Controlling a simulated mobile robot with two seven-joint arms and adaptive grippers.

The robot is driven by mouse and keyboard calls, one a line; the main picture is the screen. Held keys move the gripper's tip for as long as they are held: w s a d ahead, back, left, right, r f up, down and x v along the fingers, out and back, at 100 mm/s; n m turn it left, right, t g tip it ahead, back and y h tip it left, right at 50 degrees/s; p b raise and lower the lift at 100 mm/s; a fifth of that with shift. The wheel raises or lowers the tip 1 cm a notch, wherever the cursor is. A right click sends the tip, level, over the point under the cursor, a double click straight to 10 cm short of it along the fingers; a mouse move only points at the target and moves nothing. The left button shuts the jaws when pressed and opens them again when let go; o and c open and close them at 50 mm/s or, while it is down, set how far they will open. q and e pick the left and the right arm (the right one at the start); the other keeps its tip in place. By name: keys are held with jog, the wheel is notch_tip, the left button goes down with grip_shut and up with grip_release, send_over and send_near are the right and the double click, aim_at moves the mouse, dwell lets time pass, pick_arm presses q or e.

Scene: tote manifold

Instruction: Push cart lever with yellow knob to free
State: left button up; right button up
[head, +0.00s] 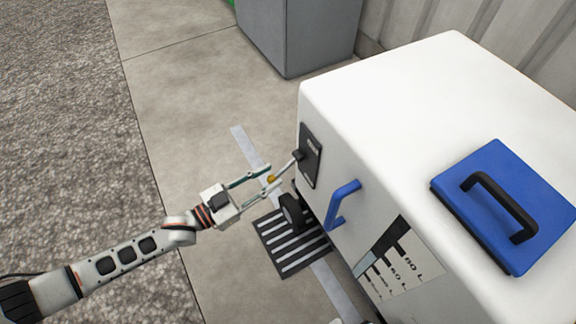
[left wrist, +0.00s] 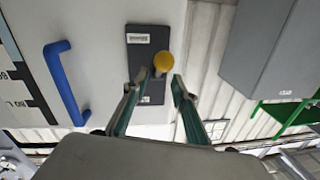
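The white cart (head: 400,90) stands at the right of the head view. On its side is a dark lever plate (head: 311,155), with a thin lever (head: 285,168) sticking out to a yellow knob (head: 270,179). My left gripper (head: 271,181) is open, with its fingers around the knob's end of the lever in the head view. In the left wrist view the yellow knob (left wrist: 164,62) shows just beyond and between the fingertips (left wrist: 162,78), in front of the dark plate (left wrist: 149,45). I cannot tell whether the fingers touch it. My right gripper is not in view.
A blue lid with a black handle (head: 475,235) is on top. A wheel (head: 291,210) rests by a striped floor grate (head: 275,245). A grey cabinet (head: 300,35) stands behind; concrete floor at left is clear.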

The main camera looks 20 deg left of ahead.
aim_at(281, 171)
pick_arm(q)
jog(key=b+x, duration=0.1)
jog(key=x, duration=0.4)
jog(key=shift+s+f, duration=0.15)
jog(key=shift+w+d, duration=0.35)
jog(key=shift+w, duration=0.1)
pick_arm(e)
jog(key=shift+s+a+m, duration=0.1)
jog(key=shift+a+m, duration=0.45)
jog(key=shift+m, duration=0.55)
pick_arm(q)
grip_shut()
